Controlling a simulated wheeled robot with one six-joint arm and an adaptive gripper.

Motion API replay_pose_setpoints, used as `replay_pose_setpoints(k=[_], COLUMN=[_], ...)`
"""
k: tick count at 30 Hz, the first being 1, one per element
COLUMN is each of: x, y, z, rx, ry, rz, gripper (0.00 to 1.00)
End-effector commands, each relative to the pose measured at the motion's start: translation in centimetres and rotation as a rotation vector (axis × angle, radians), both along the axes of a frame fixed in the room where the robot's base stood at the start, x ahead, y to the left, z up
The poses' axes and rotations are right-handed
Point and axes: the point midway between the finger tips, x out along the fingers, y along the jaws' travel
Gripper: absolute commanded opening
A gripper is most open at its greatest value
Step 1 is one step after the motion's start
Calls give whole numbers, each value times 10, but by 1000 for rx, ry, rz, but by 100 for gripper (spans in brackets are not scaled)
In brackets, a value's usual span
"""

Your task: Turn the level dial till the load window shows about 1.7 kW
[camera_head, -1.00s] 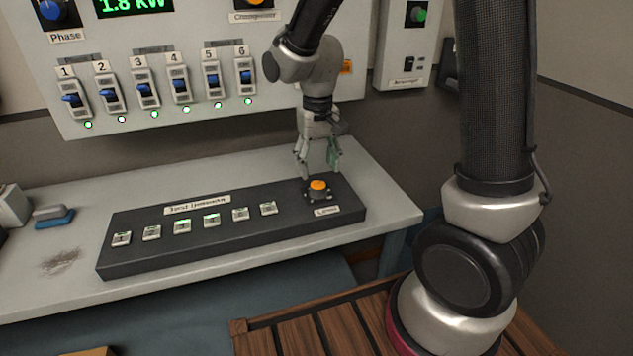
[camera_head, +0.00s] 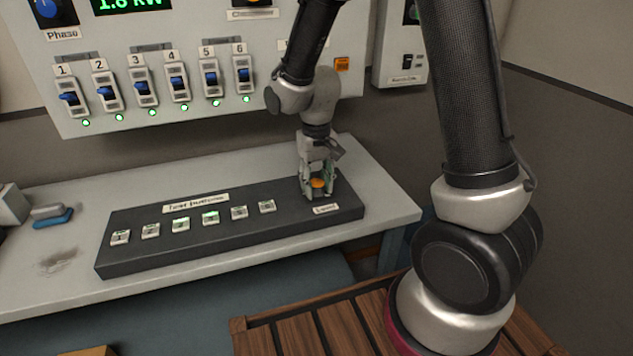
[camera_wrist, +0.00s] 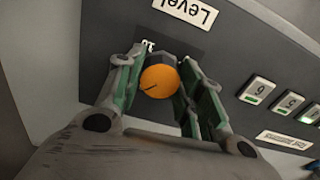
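The level dial (camera_head: 317,184) has an orange cap and sits at the right end of the dark sloped console, by a white label. In the wrist view the dial (camera_wrist: 160,80) shows a dark pointer line on its cap, beside the label "Level" (camera_wrist: 190,8). My gripper (camera_head: 317,190) is lowered over the dial, with one finger on each side. In the wrist view my gripper (camera_wrist: 163,68) looks open around it; small gaps seem to remain, though contact is hard to judge. The load window (camera_head: 130,3) shows green digits reading about 1.8 kW, cut by the top edge.
The console (camera_head: 150,255) carries several small buttons (camera_head: 181,224), some lit green. It stands on a grey table (camera_head: 385,210). The wall panel (camera_head: 190,50) behind has numbered blue switches with green lights. A blue-based block (camera_head: 52,217) lies at the table's left.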

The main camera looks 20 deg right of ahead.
Motion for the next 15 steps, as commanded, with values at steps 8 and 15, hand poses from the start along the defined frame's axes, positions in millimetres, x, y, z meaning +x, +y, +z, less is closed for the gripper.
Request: replay_pose_setpoints(k=[8, 15], x=[0, 0], y=[0, 0], z=[0, 0], rx=[0, 0], ry=[0, 0], rz=[123, 172], gripper=[13, 13])
